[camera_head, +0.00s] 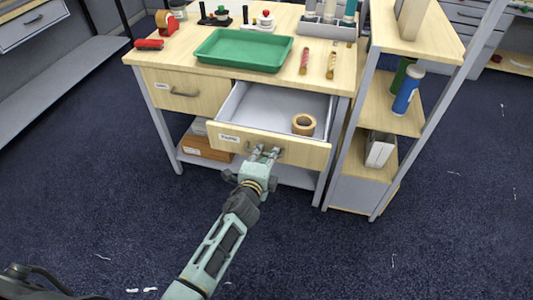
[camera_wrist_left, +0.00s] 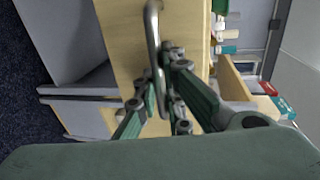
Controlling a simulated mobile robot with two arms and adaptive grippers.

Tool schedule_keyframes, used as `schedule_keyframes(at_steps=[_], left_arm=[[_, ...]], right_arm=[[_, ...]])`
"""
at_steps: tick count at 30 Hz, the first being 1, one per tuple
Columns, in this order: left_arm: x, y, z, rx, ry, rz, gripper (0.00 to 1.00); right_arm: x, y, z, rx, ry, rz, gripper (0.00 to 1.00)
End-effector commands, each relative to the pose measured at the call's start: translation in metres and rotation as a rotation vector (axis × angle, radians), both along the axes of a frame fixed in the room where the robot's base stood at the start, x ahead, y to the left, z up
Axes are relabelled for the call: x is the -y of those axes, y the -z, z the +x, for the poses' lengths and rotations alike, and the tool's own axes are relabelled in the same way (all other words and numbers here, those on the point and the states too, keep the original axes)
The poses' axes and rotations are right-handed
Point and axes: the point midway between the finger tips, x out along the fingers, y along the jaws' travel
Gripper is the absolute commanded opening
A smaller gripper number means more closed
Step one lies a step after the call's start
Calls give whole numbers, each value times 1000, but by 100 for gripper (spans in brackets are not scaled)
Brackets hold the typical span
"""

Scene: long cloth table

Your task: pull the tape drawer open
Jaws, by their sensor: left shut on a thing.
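The tape drawer (camera_head: 230,143) is the right one of two drawers under the wooden bench top. It stands pulled out, with its grey inside showing. A roll of tan tape (camera_head: 304,124) lies in it near the front right. A label is on the left of its wooden front. My left gripper (camera_head: 264,153) is shut on the drawer's metal handle. In the left wrist view the handle (camera_wrist_left: 153,45) runs down between the green fingers (camera_wrist_left: 155,98). My right gripper is not in view.
A green tray (camera_head: 243,49) and two small tubes lie on the bench top. The left drawer (camera_head: 184,91) is shut. A shelf unit (camera_head: 388,107) with bottles stands close on the right.

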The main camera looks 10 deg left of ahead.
Motion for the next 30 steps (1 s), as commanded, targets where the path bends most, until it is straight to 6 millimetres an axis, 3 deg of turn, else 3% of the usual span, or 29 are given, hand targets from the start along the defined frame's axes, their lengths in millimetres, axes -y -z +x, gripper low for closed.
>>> schedule_keyframes(at_steps=[3, 16, 20, 30], left_arm=[[0, 0, 0, -1, 0, 0, 17], [-1, 0, -7, -1, -1, 1, 17], [-1, -3, -24, -1, 0, 1, 17], [-3, -17, -90, -2, 0, 0, 17]], right_arm=[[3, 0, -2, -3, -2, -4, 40], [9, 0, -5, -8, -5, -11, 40], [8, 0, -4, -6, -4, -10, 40], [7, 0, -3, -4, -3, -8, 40]])
